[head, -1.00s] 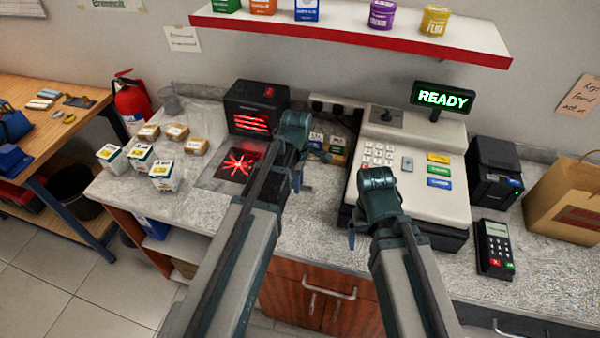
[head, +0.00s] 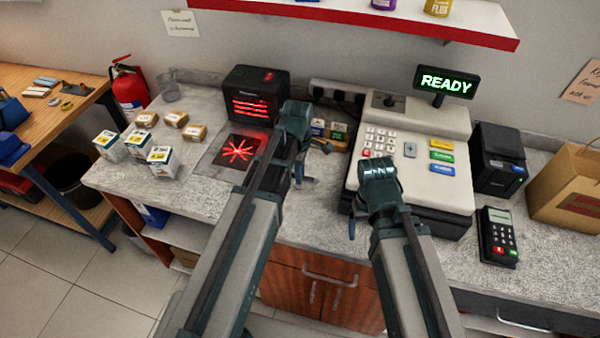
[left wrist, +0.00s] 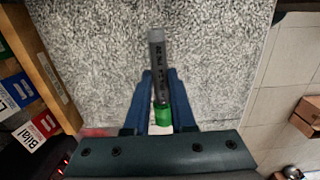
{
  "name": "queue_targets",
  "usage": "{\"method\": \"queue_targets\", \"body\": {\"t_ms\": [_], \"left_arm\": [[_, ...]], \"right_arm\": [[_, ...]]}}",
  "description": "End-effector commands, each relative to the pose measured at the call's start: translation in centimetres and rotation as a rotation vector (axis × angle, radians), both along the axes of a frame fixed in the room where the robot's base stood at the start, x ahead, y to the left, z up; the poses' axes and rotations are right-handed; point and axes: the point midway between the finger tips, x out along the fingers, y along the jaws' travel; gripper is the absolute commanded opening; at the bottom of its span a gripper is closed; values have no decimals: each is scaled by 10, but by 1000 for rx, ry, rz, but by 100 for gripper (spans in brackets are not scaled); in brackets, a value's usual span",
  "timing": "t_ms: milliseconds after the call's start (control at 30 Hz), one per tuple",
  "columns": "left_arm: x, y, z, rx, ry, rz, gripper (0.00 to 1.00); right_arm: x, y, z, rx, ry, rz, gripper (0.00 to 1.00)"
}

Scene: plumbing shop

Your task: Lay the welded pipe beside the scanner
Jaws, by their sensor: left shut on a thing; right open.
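The scanner (head: 253,95) is a black box with glowing red slots at the back of the counter, with a red star pattern lit on a dark patch in front of it. My left gripper (head: 306,170) is over the counter, right of the scanner. In the left wrist view it is shut on the pipe (left wrist: 158,55), a grey tube with dark lettering and a green end section (left wrist: 160,117) between the fingers. My left arm largely hides the pipe in the head view. My right gripper (head: 353,214) is open by the cash register's front left edge; its fingertips are hard to see.
Several small boxes (head: 159,157) stand left of the scanner. The cash register (head: 408,150), card terminal (head: 497,235) and paper bag (head: 570,190) fill the right side. A wooden tray (left wrist: 38,65) with small packets is close to my left gripper.

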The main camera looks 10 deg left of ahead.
Motion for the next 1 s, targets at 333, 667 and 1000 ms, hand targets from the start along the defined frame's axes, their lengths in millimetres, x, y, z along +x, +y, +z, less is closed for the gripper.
{"method": "queue_targets", "body": {"t_ms": [333, 667, 1000], "left_arm": [[0, 0, -31, 0, 0, 0, 0], [0, 0, -42, 0, 0, 0, 0], [0, 0, -41, 0, 0, 0, 43]], "right_arm": [[0, 0, -31, 0, 0, -1, 87], [0, 0, -42, 0, 0, -1, 87], [0, 0, -41, 0, 0, -1, 87]]}}
